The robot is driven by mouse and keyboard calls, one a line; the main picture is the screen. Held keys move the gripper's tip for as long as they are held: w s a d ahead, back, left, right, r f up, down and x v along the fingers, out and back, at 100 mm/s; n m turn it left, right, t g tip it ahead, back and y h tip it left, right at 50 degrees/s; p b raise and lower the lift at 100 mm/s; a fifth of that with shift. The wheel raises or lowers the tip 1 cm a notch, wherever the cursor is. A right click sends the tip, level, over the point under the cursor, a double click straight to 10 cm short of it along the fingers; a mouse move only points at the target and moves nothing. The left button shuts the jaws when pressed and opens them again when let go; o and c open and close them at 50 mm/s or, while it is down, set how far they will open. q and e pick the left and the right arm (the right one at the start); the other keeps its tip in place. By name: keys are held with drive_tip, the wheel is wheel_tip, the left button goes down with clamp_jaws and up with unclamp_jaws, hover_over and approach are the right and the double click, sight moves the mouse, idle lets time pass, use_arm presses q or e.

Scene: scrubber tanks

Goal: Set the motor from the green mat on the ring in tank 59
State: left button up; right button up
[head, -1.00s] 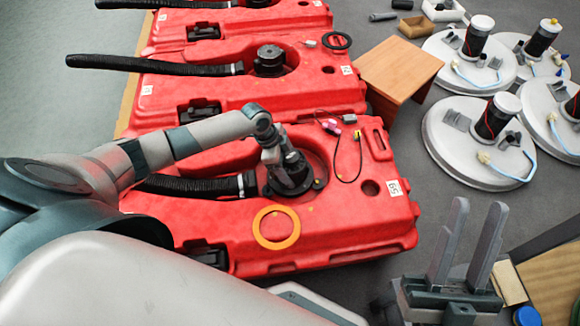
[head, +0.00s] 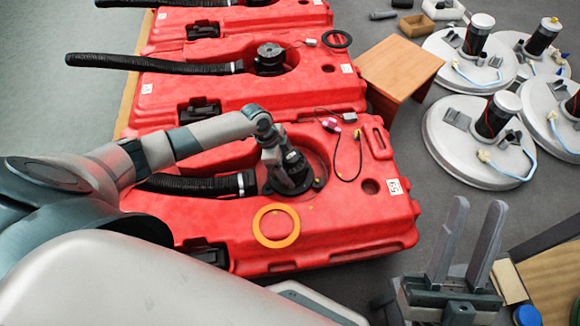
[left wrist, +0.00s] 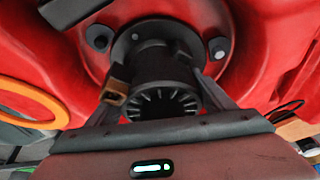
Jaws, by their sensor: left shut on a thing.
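Tank 59 (head: 350,225) is the nearest red tank, its number on a white label at the right. My left gripper (head: 284,160) reaches down into its round recess and is shut on a black motor (head: 292,172). In the left wrist view the motor (left wrist: 162,70) stands between the two fingers (left wrist: 160,95), its ribbed round end toward the camera. Behind it is a dark round ring (left wrist: 128,48) with bolts. The motor is over the ring; whether it is fully seated cannot be told. My right gripper (head: 465,245) is open and empty at the lower right.
A black hose (head: 195,185) enters from the left. More red tanks stand behind. A wooden stool (head: 400,65) and several round white lids with motors (head: 480,140) stand at the right.

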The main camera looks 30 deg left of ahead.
use_arm(q)
drive_tip(key=shift+w+f, duration=0.1)
drive_tip(key=shift+f, duration=0.1)
idle(0.9)
drive_tip(key=o, duration=2.1)
drive_tip(key=shift+o, duration=0.6)
drive_tip(key=shift+s+f, duration=0.2)
drive_tip(key=shift+w+r, duration=0.1)
drive_tip(key=shift+r, duration=0.1)
